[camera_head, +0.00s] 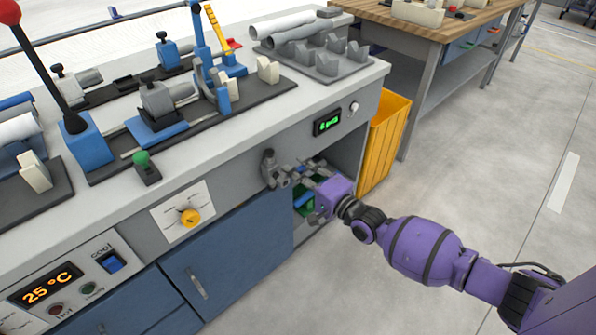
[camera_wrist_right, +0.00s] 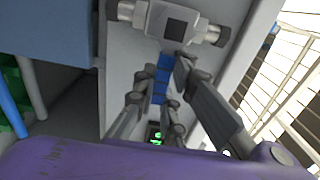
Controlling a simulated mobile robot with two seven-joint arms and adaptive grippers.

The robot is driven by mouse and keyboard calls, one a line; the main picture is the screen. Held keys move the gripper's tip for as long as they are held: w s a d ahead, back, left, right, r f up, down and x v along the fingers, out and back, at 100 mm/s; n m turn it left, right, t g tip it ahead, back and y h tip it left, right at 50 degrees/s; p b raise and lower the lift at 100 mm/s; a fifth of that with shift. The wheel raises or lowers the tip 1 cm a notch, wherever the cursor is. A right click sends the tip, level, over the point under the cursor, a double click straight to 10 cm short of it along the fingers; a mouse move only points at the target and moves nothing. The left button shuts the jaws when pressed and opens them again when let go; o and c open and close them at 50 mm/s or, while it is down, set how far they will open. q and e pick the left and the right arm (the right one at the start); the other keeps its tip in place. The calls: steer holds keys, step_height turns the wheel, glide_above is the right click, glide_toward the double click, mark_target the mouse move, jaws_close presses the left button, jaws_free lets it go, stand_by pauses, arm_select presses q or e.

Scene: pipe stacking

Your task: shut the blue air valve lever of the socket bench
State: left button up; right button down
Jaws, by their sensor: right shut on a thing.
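The blue air valve lever (camera_wrist_right: 162,72) shows in the right wrist view, running down from a grey valve body (camera_wrist_right: 176,24) with round pipe ends. The valve body also shows in the head view on the bench front (camera_head: 268,168). My right gripper (camera_head: 294,175) is at the valve, in front of the bench face. In the wrist view its fingers (camera_wrist_right: 160,86) stand on both sides of the lever, shut on it. In the head view the fingers mostly hide the lever. My left gripper is in neither view.
The socket bench (camera_head: 345,78) carries fixtures and pipes on its top. A blue cabinet door (camera_head: 225,260) is below, beside an open bay with green items (camera_head: 304,203). A yellow bin (camera_head: 385,140) stands to the right. A green-lit display (camera_head: 327,122) is above the gripper. The floor in front is clear.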

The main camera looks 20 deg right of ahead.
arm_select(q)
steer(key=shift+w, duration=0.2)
arm_select(e)
steer(key=shift+f, duration=0.15)
steer(key=c, duration=1.8)
jaws_free()
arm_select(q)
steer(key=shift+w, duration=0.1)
arm_select(e)
steer(key=v, duration=1.2)
